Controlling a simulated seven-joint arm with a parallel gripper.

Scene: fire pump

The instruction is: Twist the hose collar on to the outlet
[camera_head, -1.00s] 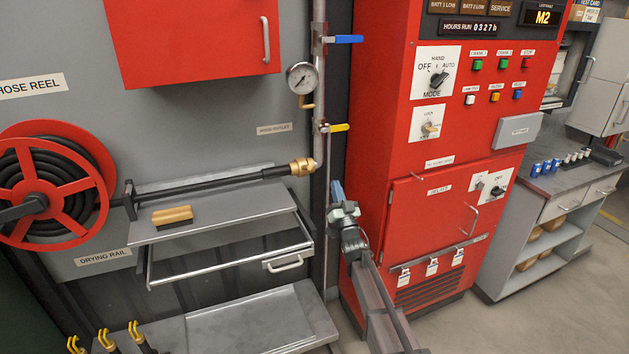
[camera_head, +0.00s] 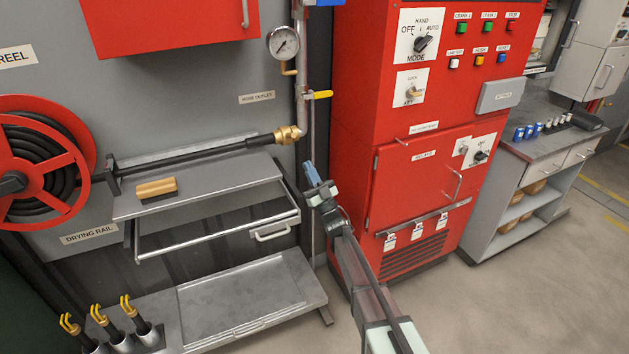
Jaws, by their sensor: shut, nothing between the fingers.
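The brass hose collar (camera_head: 288,135) sits at the right end of the black hose (camera_head: 200,157), against the lower end of the grey outlet pipe (camera_head: 301,85). I cannot tell from here whether its thread is engaged. The HOSE OUTLET label (camera_head: 263,97) is on the wall above and left of it. My gripper (camera_head: 310,168) is shut and empty, its blue fingertips pointing up. In the picture it is below and right of the collar, apart from it, in front of the gap between the wall and the red cabinet.
The hose reel (camera_head: 35,165) is at left. A yellow-handled valve (camera_head: 319,95) and a gauge (camera_head: 283,43) are on the pipe. The red cabinet (camera_head: 400,170) stands close at right.

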